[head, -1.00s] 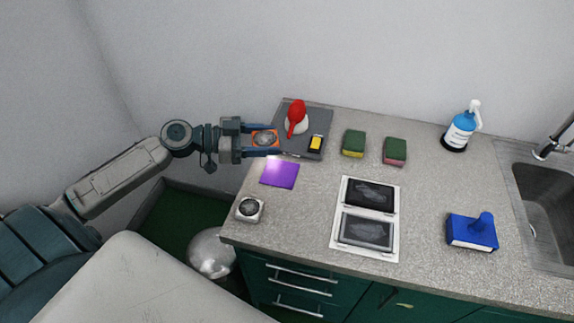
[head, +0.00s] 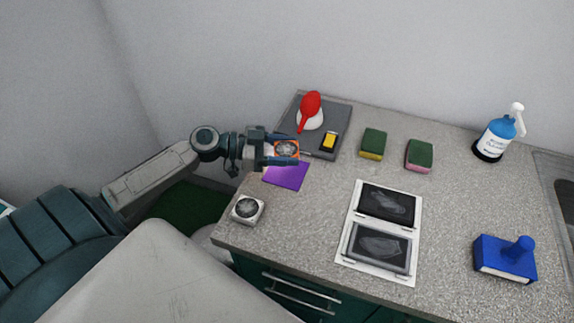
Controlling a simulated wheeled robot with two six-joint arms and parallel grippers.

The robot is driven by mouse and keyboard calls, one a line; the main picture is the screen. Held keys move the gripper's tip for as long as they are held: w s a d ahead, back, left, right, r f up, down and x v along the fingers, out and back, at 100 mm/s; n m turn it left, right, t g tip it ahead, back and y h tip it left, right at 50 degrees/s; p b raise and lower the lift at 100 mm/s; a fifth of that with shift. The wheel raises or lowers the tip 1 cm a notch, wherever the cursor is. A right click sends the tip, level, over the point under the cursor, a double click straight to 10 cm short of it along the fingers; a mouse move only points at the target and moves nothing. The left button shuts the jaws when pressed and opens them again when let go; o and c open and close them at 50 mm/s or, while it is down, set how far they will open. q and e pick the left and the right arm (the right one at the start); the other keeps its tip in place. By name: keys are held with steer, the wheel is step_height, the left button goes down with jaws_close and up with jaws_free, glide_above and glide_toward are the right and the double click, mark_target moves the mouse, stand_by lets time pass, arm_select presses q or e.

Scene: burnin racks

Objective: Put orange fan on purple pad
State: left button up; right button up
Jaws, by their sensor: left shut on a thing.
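The orange fan (head: 287,148) has an orange square frame with a grey round middle. My left gripper (head: 292,151) is shut on it, with a dark blue finger on either side. The fan is over the near edge of the grey mat and the far edge of the purple pad; its exact height is hard to tell. The purple pad (head: 289,176) lies flat on the counter, just nearer than the gripper, its far part partly covered by the gripper. My right gripper is not in view.
The grey mat (head: 338,113) holds a red-and-white blower (head: 309,112) and a yellow-black item (head: 329,141). A white-framed fan (head: 247,209) stands near the counter's left edge.

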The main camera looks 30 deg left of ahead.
mark_target(286, 171)
arm_select(q)
steer(key=shift+f, duration=0.85)
step_height(286, 171, down, 3)
steer(key=shift+f+p, duration=0.2)
steer(key=shift+p, duration=0.35)
steer(key=shift+f, duration=0.3)
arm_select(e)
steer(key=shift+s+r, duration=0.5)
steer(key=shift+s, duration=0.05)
arm_select(q)
steer(key=shift+f, duration=0.2)
steer(key=o, duration=1)
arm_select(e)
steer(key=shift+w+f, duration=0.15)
arm_select(q)
steer(key=shift+r, duration=0.15)
